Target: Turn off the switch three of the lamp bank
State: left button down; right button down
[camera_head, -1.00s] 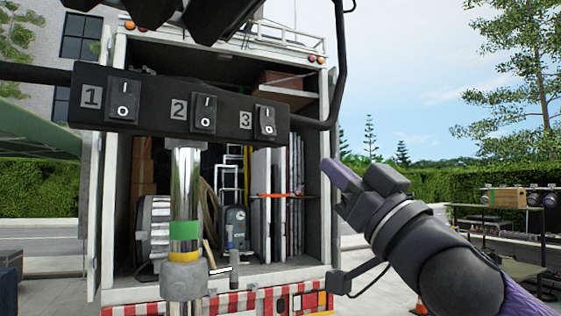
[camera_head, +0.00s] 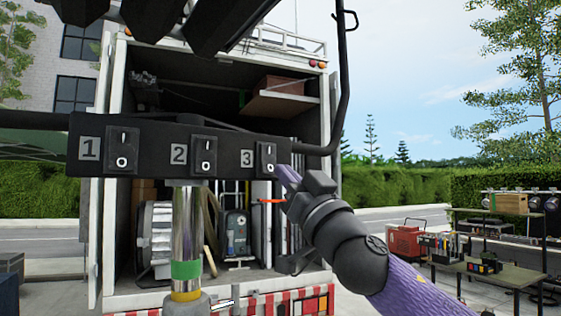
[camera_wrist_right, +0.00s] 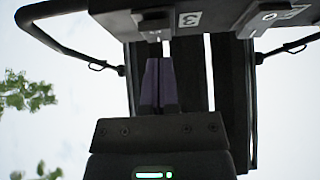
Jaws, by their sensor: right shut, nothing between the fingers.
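The lamp bank's black switch panel (camera_head: 226,146) runs across the head view, with three black rocker switches numbered 1, 2 and 3. Switch three (camera_head: 265,157) is the rightmost, next to its grey "3" label. My right gripper (camera_head: 284,172) is shut and empty, with its purple fingertips just below and right of switch three. In the right wrist view the shut fingers (camera_wrist_right: 158,85) point toward switch three (camera_wrist_right: 153,20), which shows upside down near the top edge. I cannot tell whether the tips touch it. My left gripper is out of view.
Dark lamp housings (camera_head: 185,18) hang above the panel, and a curved black bar (camera_head: 342,80) rises at its right end. A chrome post (camera_head: 187,225) stands below. An open truck (camera_head: 327,115) is behind. Work tables (camera_head: 505,272) with gear stand at the right.

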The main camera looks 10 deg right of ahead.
jog(key=shift+w+a+f, duration=0.1)
jog(key=shift+w+a, duration=0.1)
jog(key=shift+w, duration=0.3)
jog(key=shift+w+a+f, duration=0.1)
jog(key=shift+w+a, duration=0.1)
jog(key=shift+w, duration=0.25)
